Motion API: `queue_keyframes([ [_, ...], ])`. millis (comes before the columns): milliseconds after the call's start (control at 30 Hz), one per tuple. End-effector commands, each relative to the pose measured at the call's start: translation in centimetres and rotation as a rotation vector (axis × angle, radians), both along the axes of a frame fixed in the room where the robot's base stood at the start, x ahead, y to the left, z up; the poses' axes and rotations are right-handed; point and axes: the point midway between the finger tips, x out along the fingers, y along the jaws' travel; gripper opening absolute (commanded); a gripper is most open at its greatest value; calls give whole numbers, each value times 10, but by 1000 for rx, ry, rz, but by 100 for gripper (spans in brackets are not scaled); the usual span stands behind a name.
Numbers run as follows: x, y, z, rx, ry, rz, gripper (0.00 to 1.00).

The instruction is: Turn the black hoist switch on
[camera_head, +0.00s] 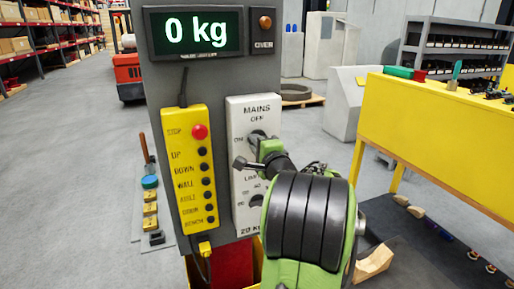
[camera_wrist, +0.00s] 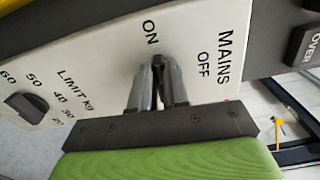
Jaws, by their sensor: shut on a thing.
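The black hoist switch is on the white MAINS panel (camera_head: 240,112), which also shows in the wrist view (camera_wrist: 105,55). The panel has an OFF label above the switch and an ON label to its left. My gripper (camera_head: 262,143) reaches the switch from the lower right. In the wrist view my gripper (camera_wrist: 159,65) has its two metal fingers shut on the switch, beside the ON label. The fingers cover most of the switch, so I cannot tell exactly which way it points.
A LIMIT kg dial (camera_wrist: 27,107) sits on the same panel. A yellow button pendant (camera_head: 192,170) with a red stop button hangs to the left. The display (camera_head: 195,32) above reads 0 kg. A yellow bench (camera_head: 440,125) stands at the right.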

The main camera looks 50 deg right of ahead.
Motion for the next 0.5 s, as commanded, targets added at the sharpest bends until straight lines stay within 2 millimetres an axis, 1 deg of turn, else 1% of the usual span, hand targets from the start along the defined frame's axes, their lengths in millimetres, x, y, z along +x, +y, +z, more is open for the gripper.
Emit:
queue_keyframes([
  [400, 0, 0, -2, 0, 6, 1, 0],
  [433, 0, 0, -2, 0, 6, 1, 19],
  [500, 0, 0, -1, 0, 6, 1, 30],
])
